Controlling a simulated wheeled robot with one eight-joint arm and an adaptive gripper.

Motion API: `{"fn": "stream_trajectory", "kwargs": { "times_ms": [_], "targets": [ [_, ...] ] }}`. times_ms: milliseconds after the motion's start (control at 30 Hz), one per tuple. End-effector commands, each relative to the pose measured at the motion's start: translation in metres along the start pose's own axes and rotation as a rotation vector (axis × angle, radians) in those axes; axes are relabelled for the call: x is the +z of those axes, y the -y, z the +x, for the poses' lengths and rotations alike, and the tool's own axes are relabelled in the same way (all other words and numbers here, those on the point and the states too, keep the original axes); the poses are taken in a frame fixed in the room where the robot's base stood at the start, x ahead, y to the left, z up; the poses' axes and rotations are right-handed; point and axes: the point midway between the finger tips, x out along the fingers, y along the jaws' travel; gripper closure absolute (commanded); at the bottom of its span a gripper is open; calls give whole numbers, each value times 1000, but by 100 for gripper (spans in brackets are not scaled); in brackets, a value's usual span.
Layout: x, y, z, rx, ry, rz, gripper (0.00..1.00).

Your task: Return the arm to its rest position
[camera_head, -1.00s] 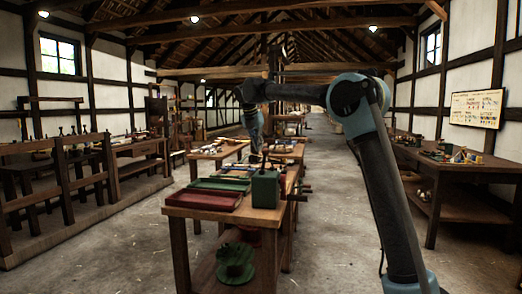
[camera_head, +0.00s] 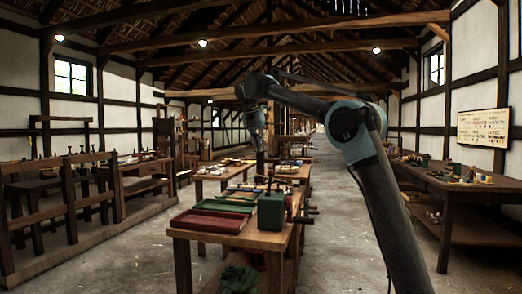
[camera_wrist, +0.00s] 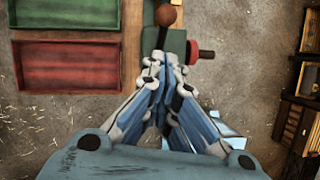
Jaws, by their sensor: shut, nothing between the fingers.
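My arm reaches up from the lower right in the head view and bends at a blue joint. Its far end hangs down over the long workbench, with my gripper (camera_head: 261,160) small and dark there. In the wrist view my gripper (camera_wrist: 168,62) points down with its fingers drawn together and nothing held. Below it are a green box (camera_wrist: 178,44) and a round brown knob (camera_wrist: 165,15). The green box also stands on the near bench end in the head view (camera_head: 271,212). From these frames I cannot tell the gap between the fingertips and the knob.
A red tray (camera_head: 208,222) and a green tray (camera_head: 222,206) lie on the bench (camera_head: 230,237) left of the green box. Another workbench (camera_head: 450,188) stands along the right wall. Wooden frames line the left. The floor aisle (camera_head: 335,215) between the benches is clear.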

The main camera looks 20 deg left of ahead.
Motion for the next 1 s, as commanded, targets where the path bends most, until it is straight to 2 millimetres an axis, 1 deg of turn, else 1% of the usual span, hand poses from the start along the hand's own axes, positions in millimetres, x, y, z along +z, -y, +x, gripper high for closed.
{"fn": "stream_trajectory", "kwargs": {
  "times_ms": [167,267,367,400,467,500,633,800,867,1000],
  "targets": [
    [1,4,1,-1,-1,13,100],
    [3,21,3,-3,-7,70,100],
    [6,51,8,-7,-18,178,100],
    [7,66,12,-9,-24,233,100],
    [6,88,16,-12,-33,318,100],
    [5,103,19,-14,-38,374,100],
    [-1,151,31,-22,-55,558,100],
    [-18,212,47,-34,-74,797,100],
    [-26,233,54,-39,-80,882,100],
    [-49,280,70,-52,-95,1080,100]
  ]
}}
